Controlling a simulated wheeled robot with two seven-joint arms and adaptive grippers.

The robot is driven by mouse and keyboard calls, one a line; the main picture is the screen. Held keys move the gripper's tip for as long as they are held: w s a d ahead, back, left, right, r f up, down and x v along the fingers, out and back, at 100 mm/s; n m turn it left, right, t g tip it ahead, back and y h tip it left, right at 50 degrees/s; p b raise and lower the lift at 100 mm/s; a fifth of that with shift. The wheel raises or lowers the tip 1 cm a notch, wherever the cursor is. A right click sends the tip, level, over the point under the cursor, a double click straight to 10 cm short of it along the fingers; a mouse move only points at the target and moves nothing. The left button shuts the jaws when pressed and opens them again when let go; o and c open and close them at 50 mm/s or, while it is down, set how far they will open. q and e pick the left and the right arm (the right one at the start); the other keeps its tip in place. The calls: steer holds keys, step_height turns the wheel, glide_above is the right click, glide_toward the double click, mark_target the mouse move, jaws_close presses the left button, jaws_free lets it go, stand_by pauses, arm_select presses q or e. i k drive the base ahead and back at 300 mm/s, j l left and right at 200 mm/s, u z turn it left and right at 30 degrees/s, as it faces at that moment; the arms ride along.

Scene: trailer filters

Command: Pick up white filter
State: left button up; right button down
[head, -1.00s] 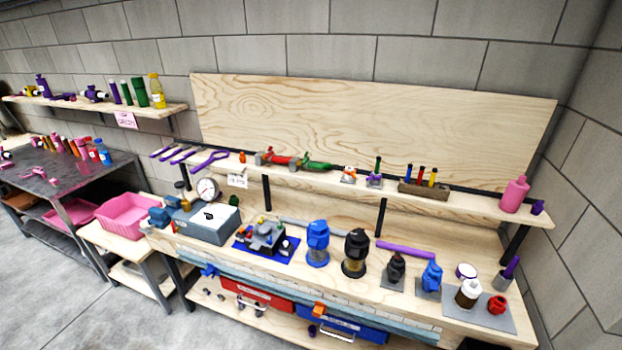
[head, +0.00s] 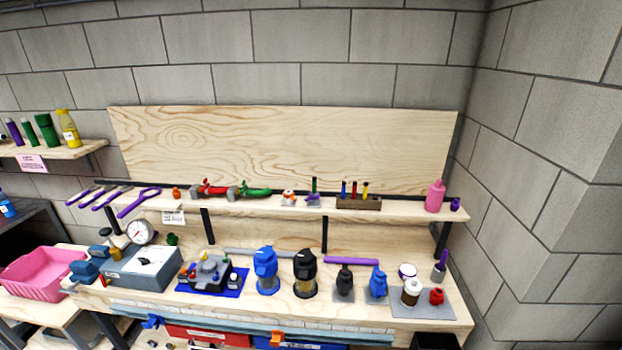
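I cannot be sure which thing is the white filter. On the grey mat (head: 436,311) at the right end of the workbench stands a small white-and-brown cylinder with a white top (head: 411,291). A short white round piece with a dark purple rim (head: 407,271) sits just behind it. A small red part (head: 437,296) stands to their right. Neither of my grippers shows in the head view.
A blue filter unit (head: 266,270), a black one (head: 305,273) and smaller blue and dark fittings stand left of the mat. A shelf (head: 260,206) with tools runs above the bench (head: 340,310). A pink bin (head: 40,275) is at the left.

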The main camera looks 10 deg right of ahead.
mark_target(411, 293)
steer(key=z, duration=1.35)
